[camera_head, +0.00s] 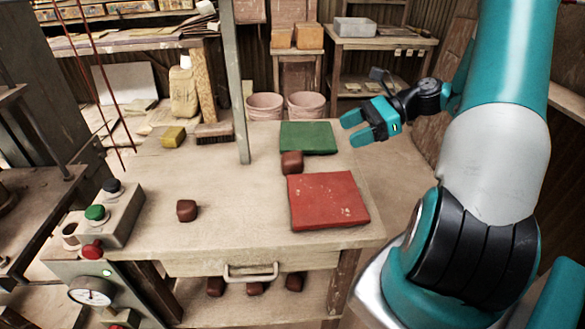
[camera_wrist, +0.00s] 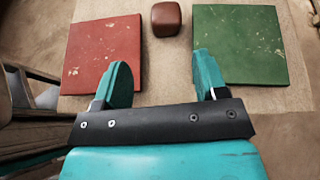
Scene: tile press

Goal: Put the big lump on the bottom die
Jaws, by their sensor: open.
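Two brown lumps lie on the table. One lump (camera_head: 292,162) sits between the green mat and the red mat; it looks the larger for its distance and also shows in the wrist view (camera_wrist: 166,18). The other lump (camera_head: 187,211) sits left of the red mat. My gripper (camera_head: 351,129) is open and empty, beyond the table's right edge near the green mat. In the wrist view its fingers (camera_wrist: 160,72) are apart, with the lump ahead of them. A rounded brown thing (camera_head: 8,198) is on the press at the far left, cut by the picture edge; I cannot tell whether it is a die.
The red mat (camera_head: 328,200) and green mat (camera_head: 308,138) lie on the table (camera_head: 240,215). A grey post (camera_head: 238,90) rises from it. A yellow block (camera_head: 172,137), a brush (camera_head: 215,133) and a button box (camera_head: 112,217) are at its edges. Several lumps (camera_head: 254,289) lie on the shelf below.

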